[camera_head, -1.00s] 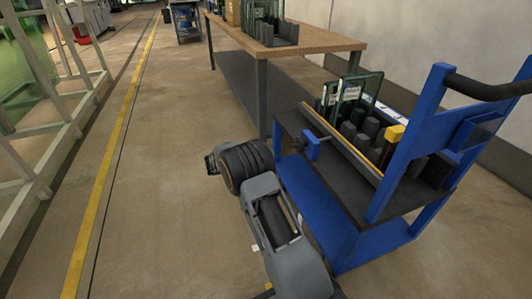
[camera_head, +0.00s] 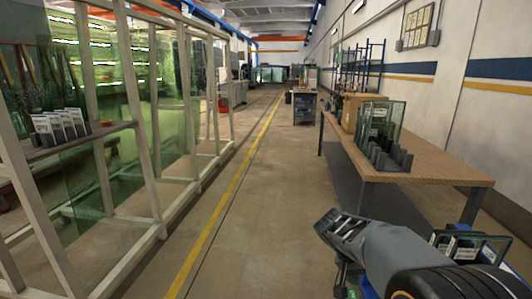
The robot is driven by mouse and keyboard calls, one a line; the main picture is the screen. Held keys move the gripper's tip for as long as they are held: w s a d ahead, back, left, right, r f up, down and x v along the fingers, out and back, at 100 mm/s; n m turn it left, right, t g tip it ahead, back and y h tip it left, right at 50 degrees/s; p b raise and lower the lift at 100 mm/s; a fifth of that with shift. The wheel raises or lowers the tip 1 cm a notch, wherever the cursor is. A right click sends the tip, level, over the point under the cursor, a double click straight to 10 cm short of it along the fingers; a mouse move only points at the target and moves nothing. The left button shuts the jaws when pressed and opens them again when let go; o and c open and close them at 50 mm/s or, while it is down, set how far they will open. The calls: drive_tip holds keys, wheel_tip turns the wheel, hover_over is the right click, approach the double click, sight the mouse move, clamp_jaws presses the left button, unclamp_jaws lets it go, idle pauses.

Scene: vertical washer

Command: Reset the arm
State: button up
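My grey and black arm reaches in from the lower right corner and points left. A slotted dark part shows at its far end. No two fingers can be made out there, so whether my gripper is open or shut is not shown. I see nothing clearly held.
A wooden-topped table (camera_head: 440,165) on the right bears a cardboard box (camera_head: 354,112), glass panes (camera_head: 378,120) and a dark slotted holder. Glass panes (camera_head: 470,247) show behind my arm. A glass-filled frame (camera_head: 128,135) stands left. The aisle floor (camera_head: 258,190) is clear along the yellow line.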

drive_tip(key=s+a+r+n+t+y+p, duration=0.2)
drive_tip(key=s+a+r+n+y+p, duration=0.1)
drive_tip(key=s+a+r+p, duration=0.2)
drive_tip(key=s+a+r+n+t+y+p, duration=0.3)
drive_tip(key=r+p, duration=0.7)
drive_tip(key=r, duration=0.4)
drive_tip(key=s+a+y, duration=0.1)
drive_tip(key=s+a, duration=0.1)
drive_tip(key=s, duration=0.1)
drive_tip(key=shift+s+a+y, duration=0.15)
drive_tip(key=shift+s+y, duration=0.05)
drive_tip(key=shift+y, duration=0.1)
